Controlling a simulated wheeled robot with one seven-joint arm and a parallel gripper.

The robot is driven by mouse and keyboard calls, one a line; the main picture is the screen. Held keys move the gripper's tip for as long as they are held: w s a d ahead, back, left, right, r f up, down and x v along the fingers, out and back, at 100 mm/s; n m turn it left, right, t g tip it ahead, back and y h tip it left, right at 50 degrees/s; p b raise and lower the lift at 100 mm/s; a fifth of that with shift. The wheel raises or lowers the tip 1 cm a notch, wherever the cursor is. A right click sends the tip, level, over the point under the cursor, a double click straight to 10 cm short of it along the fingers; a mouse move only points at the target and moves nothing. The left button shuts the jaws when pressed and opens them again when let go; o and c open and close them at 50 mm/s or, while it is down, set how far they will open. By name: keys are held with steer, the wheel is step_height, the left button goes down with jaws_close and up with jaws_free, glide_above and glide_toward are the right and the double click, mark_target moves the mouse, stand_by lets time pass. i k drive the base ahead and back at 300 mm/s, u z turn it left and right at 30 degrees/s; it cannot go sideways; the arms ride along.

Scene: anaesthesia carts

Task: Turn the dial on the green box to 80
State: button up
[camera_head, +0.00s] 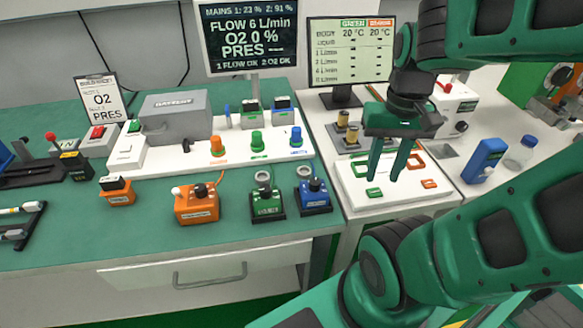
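The green box (266,206) stands on a dark base on the green cart top, between an orange box and a blue box. A round grey dial (263,180) sits on its top; its scale is too small to read. My gripper (385,178) is to the right of the green box, above the white panel of the right-hand cart. Its two green fingers point down and stand apart with nothing between them. It is not touching the green box.
The blue box (313,196) is close on the right and the orange box (197,204) on the left. Behind is a white panel (165,162) with coloured knobs. Two screens (249,38) (350,52) stand at the back. The cart top in front is clear.

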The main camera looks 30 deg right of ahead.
mark_target(265, 192)
steer(key=z, duration=0.25)
steer(key=k, duration=1.35)
steer(key=u, duration=0.25)
steer(key=i, duration=1)
